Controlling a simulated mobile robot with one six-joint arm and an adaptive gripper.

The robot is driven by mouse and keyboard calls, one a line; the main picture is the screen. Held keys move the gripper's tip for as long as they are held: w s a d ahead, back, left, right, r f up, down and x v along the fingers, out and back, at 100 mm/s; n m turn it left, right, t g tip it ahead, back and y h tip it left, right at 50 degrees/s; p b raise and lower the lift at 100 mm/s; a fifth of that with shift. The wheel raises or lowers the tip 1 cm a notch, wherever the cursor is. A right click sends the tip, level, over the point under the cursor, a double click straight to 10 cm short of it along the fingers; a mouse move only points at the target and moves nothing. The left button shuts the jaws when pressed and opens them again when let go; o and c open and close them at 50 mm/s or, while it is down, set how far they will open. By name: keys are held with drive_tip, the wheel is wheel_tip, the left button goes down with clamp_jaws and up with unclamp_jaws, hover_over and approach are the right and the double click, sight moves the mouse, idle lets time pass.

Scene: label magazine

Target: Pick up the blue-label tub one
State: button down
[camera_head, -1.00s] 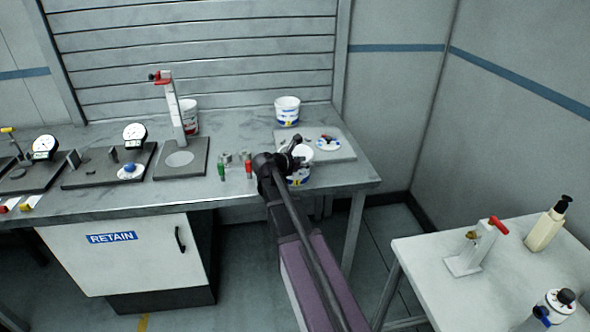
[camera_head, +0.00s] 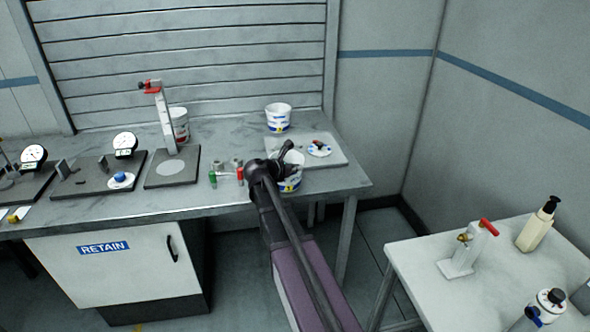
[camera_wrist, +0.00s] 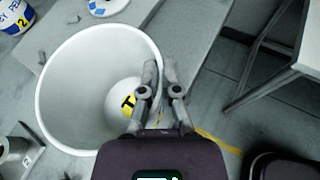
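The blue-label tub one (camera_head: 291,184) is a white open tub with a blue and yellow label, near the right front of the bench. In the wrist view the tub (camera_wrist: 62,75) fills the left side, its mouth facing the camera and a yellow mark inside. My gripper (camera_wrist: 160,72) is at its right rim, one finger inside the wall and one outside. The fingers are close together, apparently shut on the wall. In the head view my gripper (camera_head: 284,152) partly covers the tub. I cannot see it raised off the bench.
A second blue-label tub (camera_head: 278,116), marked 2 in the wrist view (camera_wrist: 14,14), stands behind. A grey board (camera_head: 330,158) holds a white lid (camera_head: 319,149). A side table (camera_head: 420,262) stands right.

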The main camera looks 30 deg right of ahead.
drive_tip(key=shift+r+p, duration=1.2)
drive_tip(key=shift+r, duration=0.1)
drive_tip(key=s+a+r+p, duration=0.2)
drive_tip(key=s+a, duration=0.6)
drive_tip(key=s, duration=0.5)
drive_tip(key=shift+s+a, duration=0.2)
drive_tip(key=shift+s, duration=0.15)
drive_tip(key=shift+r, duration=0.2)
wheel_tip(320, 180, up, 14)
drive_tip(key=p, duration=1.4)
drive_tip(key=shift+f, duration=0.2)
drive_tip(key=shift+d, duration=0.15)
